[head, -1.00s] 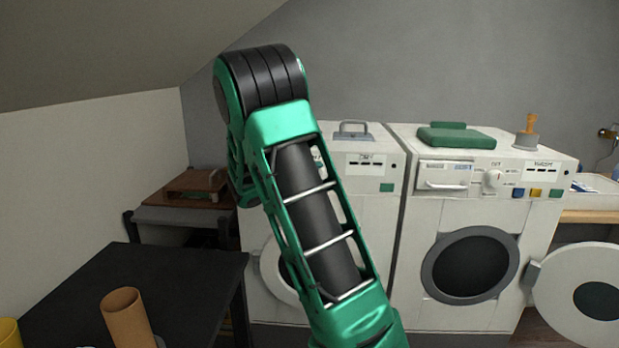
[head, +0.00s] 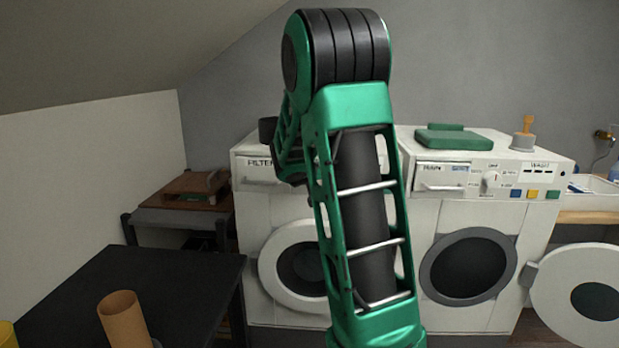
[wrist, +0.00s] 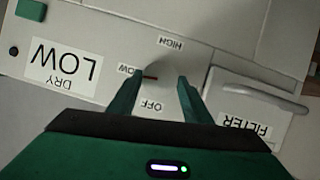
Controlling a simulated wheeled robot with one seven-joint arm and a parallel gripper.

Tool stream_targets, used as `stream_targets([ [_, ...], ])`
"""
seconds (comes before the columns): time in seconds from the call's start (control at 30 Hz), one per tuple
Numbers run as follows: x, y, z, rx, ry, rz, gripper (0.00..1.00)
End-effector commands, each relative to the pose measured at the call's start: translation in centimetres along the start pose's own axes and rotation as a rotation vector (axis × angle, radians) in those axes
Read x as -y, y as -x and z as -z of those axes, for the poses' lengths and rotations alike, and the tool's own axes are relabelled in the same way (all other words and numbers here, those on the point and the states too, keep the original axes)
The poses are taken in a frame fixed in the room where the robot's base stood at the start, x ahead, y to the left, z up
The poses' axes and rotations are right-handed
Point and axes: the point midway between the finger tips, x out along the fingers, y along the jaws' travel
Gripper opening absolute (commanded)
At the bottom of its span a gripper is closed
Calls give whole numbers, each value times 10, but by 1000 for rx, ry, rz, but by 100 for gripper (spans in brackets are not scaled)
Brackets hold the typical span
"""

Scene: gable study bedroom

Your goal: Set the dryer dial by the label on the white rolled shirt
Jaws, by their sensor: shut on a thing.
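The dryer (head: 252,207) is the white left machine in the head view; my arm hides much of its panel. In the wrist view its panel shows upside down, with the pale round dial (wrist: 163,70) between HIGH, LOW and OFF marks. A panel label (wrist: 64,67) reads DRY LOW. My gripper cannot be made out in the head view. No white rolled shirt is in view.
The filter drawer (wrist: 255,105) is beside the dial. A black table (head: 70,295) with a brown cylinder (head: 125,318) is front left.

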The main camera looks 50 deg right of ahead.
Motion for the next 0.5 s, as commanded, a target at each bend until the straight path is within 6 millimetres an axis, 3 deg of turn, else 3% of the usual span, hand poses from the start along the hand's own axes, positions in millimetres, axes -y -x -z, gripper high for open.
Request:
stream_targets([
  [0.5, 4, 0, -6, 13, -143, 69, 22],
])
